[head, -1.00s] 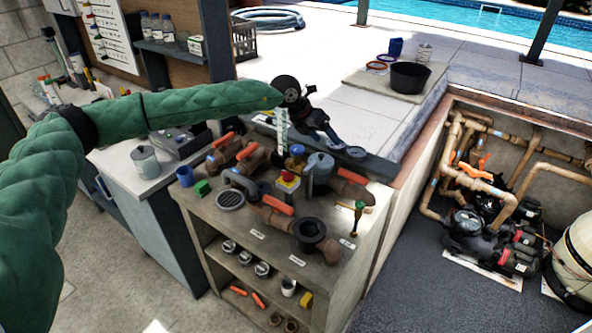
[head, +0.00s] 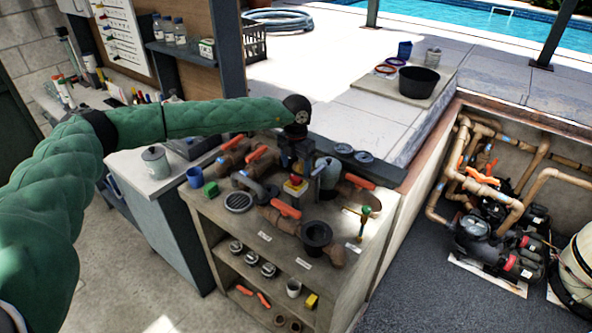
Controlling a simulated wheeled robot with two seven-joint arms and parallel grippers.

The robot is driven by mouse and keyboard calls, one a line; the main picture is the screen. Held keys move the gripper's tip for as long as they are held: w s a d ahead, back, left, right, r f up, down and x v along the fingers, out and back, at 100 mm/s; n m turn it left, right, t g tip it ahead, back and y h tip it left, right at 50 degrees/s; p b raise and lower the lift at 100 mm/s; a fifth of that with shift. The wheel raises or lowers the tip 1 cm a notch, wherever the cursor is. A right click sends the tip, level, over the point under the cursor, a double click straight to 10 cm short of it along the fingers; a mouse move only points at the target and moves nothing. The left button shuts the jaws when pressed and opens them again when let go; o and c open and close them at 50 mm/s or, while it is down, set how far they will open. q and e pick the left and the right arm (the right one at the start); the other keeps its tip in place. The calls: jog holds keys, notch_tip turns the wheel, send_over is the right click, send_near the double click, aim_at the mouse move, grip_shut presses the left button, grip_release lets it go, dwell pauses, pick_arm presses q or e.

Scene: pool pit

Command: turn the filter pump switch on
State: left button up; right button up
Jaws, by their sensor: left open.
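My left arm, in a green quilted sleeve, reaches in from the left over the workbench. My left gripper (head: 297,150) points down over the middle of the bench top and is open; its fingers are dark and partly blend with the parts behind. A small yellow box with a red top (head: 295,184) sits just below it. I see no gap clearly enough to tell whether they touch. No label marks this box as the filter pump switch, and no other switch can be made out. The pump (head: 484,240) stands in the pit at the right. My right gripper is not in view.
The bench top (head: 265,238) is crowded with pipes and valves with orange handles. A black bucket (head: 416,82) stands on the deck behind.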

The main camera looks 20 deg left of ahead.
aim_at(296, 177)
pick_arm(q)
notch_tip(296, 177, down, 3)
jog(key=shift+r+p, duration=0.1)
jog(key=shift+p, duration=0.6)
jog(key=shift+f, duration=0.55)
jog(key=c, duration=1)
